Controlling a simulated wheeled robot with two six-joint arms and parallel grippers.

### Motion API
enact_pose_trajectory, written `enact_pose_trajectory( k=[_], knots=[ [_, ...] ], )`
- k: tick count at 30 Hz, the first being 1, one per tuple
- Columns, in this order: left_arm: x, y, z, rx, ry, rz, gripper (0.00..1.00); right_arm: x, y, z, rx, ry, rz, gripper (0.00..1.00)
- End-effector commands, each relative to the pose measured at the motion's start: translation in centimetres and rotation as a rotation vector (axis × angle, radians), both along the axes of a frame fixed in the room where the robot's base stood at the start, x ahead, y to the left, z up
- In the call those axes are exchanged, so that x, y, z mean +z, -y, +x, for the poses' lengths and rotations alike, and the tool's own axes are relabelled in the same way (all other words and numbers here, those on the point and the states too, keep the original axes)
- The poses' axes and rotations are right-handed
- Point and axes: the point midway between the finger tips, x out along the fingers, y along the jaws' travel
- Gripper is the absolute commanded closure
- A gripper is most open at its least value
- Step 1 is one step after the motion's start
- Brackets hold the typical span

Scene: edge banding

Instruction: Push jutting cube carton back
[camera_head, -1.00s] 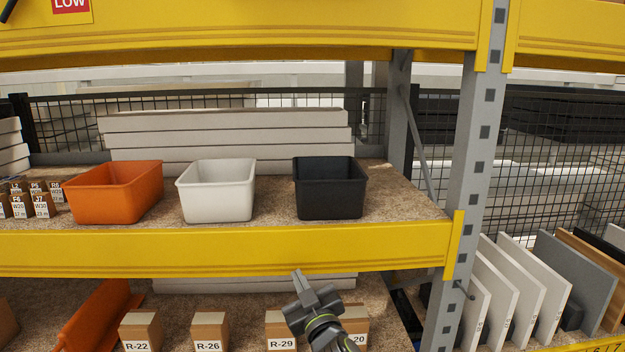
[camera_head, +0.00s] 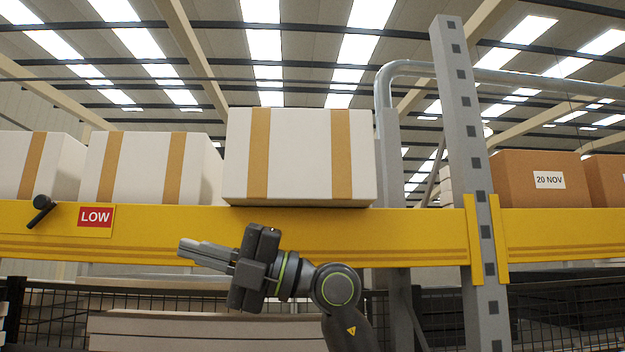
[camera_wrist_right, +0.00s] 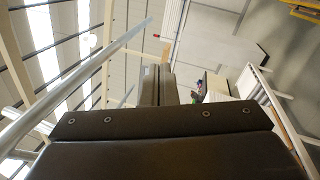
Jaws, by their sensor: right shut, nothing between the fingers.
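The jutting cube carton (camera_head: 300,155) is white with two tan tape strips. It sits on the top shelf and its front sticks out over the yellow beam (camera_head: 400,228), further forward than the two white cartons to its left. My right gripper (camera_head: 186,252) is shut and empty, in front of the beam, below and left of the jutting carton, with its fingers pointing left. It is apart from the carton. The shut fingers also show in the right wrist view (camera_wrist_right: 158,84), where no carton can be made out. My left gripper is not in view.
Two white cartons (camera_head: 140,168) (camera_head: 35,165) stand in line at the left. A red LOW label (camera_head: 95,216) and a black rod (camera_head: 40,210) are on the beam. A grey upright (camera_head: 468,170) stands at the right, with brown cartons (camera_head: 545,178) beyond it.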

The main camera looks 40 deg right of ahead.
Motion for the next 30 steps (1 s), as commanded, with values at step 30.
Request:
enact_pose_trajectory(
  k=[30],
  knots=[
    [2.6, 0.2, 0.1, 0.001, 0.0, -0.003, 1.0, 17.9, 16.7, -11.8, -0.794, -0.365, 0.061, 1.0]
  ],
)
